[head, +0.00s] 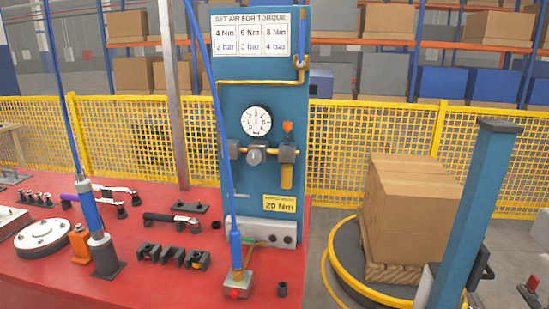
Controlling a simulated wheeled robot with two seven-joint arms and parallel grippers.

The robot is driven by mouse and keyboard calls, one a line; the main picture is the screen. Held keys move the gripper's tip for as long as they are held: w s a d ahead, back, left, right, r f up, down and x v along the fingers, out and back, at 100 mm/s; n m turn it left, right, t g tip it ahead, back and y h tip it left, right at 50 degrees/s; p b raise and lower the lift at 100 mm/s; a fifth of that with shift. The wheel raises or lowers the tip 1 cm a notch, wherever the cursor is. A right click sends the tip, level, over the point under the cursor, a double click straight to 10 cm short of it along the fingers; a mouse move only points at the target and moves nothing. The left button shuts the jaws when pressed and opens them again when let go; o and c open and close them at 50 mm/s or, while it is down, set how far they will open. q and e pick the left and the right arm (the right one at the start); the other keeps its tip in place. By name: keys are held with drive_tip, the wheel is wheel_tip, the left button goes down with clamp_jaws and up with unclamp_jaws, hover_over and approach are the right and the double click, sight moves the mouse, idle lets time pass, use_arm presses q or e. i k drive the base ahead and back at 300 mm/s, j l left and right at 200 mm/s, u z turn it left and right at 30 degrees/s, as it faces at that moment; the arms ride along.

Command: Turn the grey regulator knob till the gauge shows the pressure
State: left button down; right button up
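The grey regulator knob (256,157) sits on the front of the blue panel (225,110), in the middle of a brass pipe fitting. The round white pressure gauge (256,121) is directly above it. Its needle looks to point roughly straight up, but the scale numbers are too small to read. A white chart (251,35) at the panel's top pairs 4 Nm with 2 bar, 6 Nm with 3 bar and 8 Nm with 4 bar. A yellow label (280,203) lower down seems to read 20 Nm. Neither of my grippers is in view.
A blue hose (221,110) hangs in front of the panel's left side. The red table (165,265) carries tools, black holders (172,255) and a metal flange (41,238). Cartons (410,205) on a pallet and a blue post (470,215) stand at right.

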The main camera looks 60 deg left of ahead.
sight(254, 158)
drive_tip(key=u, duration=1.95)
